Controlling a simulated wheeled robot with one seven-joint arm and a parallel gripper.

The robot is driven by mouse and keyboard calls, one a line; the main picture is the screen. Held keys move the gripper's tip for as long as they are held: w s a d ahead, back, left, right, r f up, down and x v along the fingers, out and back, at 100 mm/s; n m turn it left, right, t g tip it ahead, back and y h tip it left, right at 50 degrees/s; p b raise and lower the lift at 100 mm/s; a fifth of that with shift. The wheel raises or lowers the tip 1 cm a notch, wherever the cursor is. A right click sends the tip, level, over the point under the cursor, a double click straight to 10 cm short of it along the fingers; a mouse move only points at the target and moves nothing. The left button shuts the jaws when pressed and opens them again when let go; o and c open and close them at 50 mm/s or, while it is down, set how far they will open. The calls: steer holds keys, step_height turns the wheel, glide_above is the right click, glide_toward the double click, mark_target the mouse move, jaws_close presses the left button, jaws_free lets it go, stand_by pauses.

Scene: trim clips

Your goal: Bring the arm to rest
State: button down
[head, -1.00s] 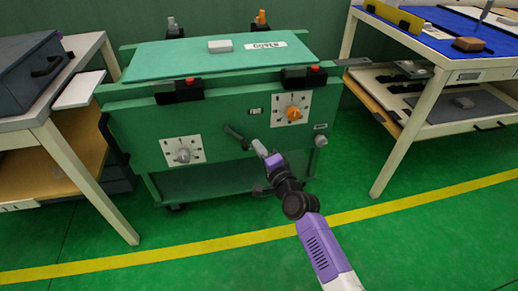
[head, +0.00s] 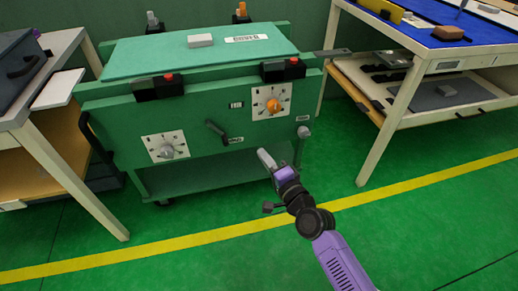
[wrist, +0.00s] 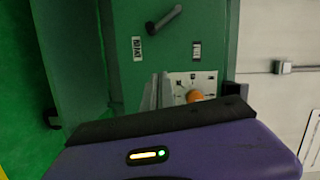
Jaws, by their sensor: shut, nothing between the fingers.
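My arm (head: 335,262) is black and purple and reaches up from the lower right in the head view. My gripper (head: 266,159) is shut and empty, in front of the lower right of the green cabinet (head: 200,178). A gap of floor shows between the arm and the cabinet. In the wrist view the gripper fingers (wrist: 156,92) are together, beside the white dial plate with the orange knob (wrist: 194,96). The dark lever handle (wrist: 164,19) shows above them, apart from the fingers.
The cabinet front carries a grey knob (head: 167,151), an orange knob (head: 273,106) and a dark lever (head: 216,131). A white table (head: 60,165) stands at left, a workbench (head: 395,115) at right. Green floor with a yellow line (head: 420,196) is clear in front.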

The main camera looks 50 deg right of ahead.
steer(key=shift+s+a, duration=0.1)
steer(key=shift+s, duration=0.2)
stand_by(0.5)
steer(key=s+a+r+n+g+y, duration=0.1)
steer(key=s+a+r+n+y, duration=0.1)
steer(key=s+a+n, duration=0.65)
steer(key=s+a+r+n+y, duration=0.25)
steer(key=s+a+n, duration=0.3)
steer(key=s, duration=0.65)
steer(key=s+a+r+n+g+y, duration=0.1)
steer(key=s+a+r+n+y, duration=0.1)
steer(key=s+a+n, duration=0.65)
step_height(320, 180, up, 30)
steer(key=s+d+m+p, duration=0.1)
steer(key=m+p, duration=0.1)
steer(key=p, duration=2.7)
steer(key=shift+d+f, duration=0.15)
steer(key=shift+h, duration=0.25)
